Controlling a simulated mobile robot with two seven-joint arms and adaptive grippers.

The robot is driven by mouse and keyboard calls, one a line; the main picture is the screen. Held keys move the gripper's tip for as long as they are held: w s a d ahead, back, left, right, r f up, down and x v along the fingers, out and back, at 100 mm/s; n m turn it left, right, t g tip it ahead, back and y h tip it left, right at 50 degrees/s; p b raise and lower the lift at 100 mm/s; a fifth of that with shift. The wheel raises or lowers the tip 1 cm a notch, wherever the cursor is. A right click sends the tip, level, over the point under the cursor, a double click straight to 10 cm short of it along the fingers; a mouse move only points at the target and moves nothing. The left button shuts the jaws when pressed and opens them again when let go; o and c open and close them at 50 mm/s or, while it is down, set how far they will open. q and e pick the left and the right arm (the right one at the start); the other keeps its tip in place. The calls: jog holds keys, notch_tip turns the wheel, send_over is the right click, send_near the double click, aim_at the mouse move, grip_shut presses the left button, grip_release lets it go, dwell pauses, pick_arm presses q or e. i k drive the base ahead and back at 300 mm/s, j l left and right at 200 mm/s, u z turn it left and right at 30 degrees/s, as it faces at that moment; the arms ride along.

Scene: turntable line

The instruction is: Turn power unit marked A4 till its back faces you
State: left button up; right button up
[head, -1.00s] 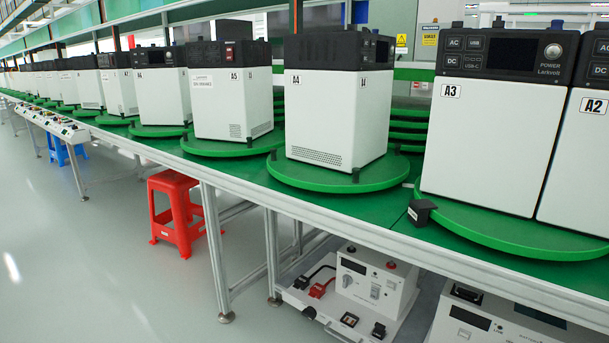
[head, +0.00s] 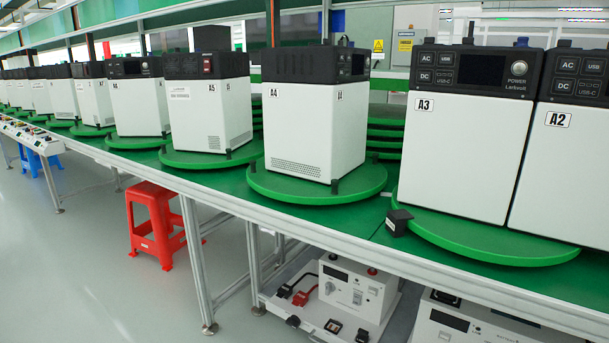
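The power unit marked A4 (head: 297,125) is a white box with a black top section, standing upright on a round green turntable (head: 290,193). It is turned with a corner toward me. A wide white side with a vent grille at its foot faces front left. A narrower side faces right, with a small dark screen at the top. A small black block (head: 334,186) stands at its near corner on the turntable. Neither of my grippers is in view.
Units A3 (head: 461,155) and A2 (head: 561,180) stand to the right, panels facing me. Unit A5 (head: 209,119) and several others stand to the left. A red stool (head: 153,222) and a cart (head: 327,315) with instruments are below the line.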

aim_at(368, 179)
jog(key=i+j+z, duration=0.2)
jog(key=i, duration=0.2)
jog(key=i+j+z, duration=0.2)
jog(key=i, duration=0.25)
